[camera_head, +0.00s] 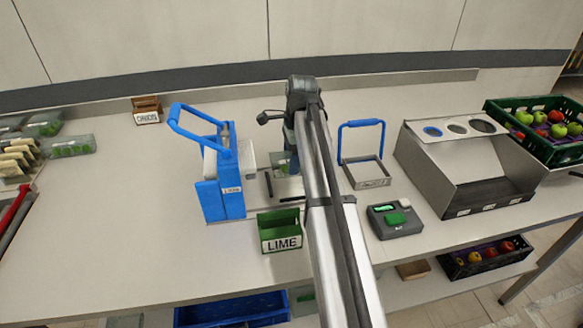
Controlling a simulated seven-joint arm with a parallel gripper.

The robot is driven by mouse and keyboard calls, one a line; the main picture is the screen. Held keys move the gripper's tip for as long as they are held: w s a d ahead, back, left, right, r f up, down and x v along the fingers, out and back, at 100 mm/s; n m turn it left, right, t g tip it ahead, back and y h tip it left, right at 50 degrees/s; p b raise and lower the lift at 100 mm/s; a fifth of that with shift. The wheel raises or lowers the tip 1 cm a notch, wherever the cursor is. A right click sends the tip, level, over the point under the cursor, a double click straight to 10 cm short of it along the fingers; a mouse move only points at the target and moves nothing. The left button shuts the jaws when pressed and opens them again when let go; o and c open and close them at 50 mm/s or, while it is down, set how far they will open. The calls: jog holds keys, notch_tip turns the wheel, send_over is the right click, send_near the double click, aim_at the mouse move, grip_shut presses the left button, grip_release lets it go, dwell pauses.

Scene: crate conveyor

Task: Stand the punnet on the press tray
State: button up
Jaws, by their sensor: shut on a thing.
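My gripper (287,147) is partly hidden behind my own arm, at the middle of the bench. It is shut on a small grey-green punnet (281,164), of which only part shows. The blue press (222,185) stands just to the left, with its blue lever raised up and to the left. A flat metal press tray (270,186) with dark bars lies at the press's right side. The punnet appears over or at the back of this tray; I cannot tell whether it touches it. My arm hides the tray's right part.
A green LIME box (279,232) stands in front of the tray. To the right are a blue-handled square frame (366,174), a grey device (394,221) and a metal chute (465,168). Other punnets (70,146) stand far left. The front left bench is clear.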

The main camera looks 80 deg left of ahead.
jog(key=shift+f, duration=1.85)
jog(key=o, duration=1)
jog(key=shift+f, duration=0.1)
jog(key=r, duration=0.3)
jog(key=w+r, duration=0.1)
jog(key=r, duration=0.7)
jog(key=shift+w+r, duration=0.2)
jog(key=shift+r, duration=0.4)
jog(key=shift+c, duration=0.3)
